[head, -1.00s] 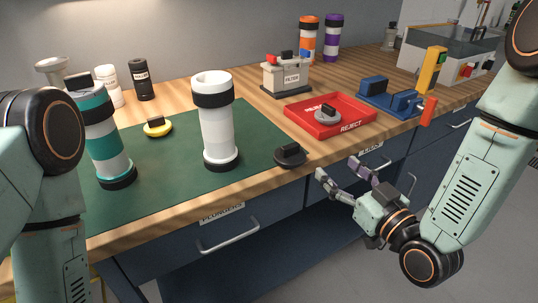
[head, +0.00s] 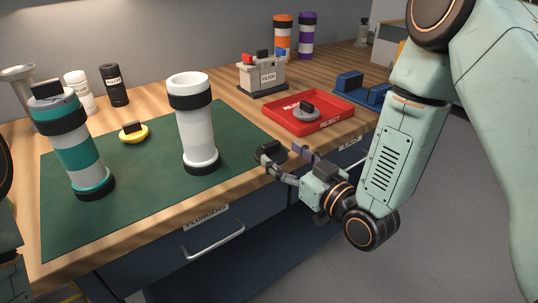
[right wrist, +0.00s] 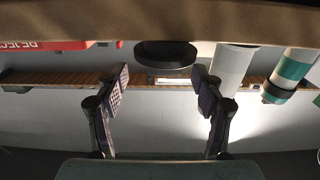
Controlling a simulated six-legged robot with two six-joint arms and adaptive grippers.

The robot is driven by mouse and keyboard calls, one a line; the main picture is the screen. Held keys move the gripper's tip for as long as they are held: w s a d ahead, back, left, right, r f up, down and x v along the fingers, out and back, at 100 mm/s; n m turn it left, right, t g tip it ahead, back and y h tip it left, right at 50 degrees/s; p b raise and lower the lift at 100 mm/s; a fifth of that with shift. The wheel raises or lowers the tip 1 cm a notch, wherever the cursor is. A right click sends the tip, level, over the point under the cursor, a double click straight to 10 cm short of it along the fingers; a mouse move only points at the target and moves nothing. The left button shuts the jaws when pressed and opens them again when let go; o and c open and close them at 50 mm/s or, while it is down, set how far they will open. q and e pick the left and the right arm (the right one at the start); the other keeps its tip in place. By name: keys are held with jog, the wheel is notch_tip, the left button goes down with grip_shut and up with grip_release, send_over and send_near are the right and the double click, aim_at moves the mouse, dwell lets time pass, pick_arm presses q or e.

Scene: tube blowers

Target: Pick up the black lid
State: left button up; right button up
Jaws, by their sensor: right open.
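The black lid (head: 271,148) lies at the front edge of the table, right of the white tube, partly hidden behind a finger of my right gripper in the head view. My right gripper (head: 281,155) is open and empty at the table edge, its fingers pointing toward the lid. In the right wrist view the black lid (right wrist: 165,54) appears as a dark disc ahead of and between the two open fingers (right wrist: 161,85), with no clear contact. My left gripper is not in view.
A white tube (head: 197,130) with black bands and a teal tube (head: 80,150) stand on the green mat (head: 130,215). A yellow lid (head: 134,132) lies between them. A red reject tray (head: 335,118) holding a grey lid (head: 306,113) sits right of the black lid.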

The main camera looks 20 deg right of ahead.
aim_at(273, 147)
jog(key=w, duration=0.1)
jog(key=w+a, duration=0.2)
jog(key=shift+w+r+b, duration=0.1)
jog(key=shift+r+b, duration=0.2)
jog(key=shift+r, duration=0.1)
jog(key=shift+w+f, duration=0.1)
jog(key=shift+w, duration=0.3)
jog(key=shift+s, duration=0.2)
jog(key=shift+c, duration=1.1)
jog(key=shift+w, duration=0.15)
jog(key=c, duration=1)
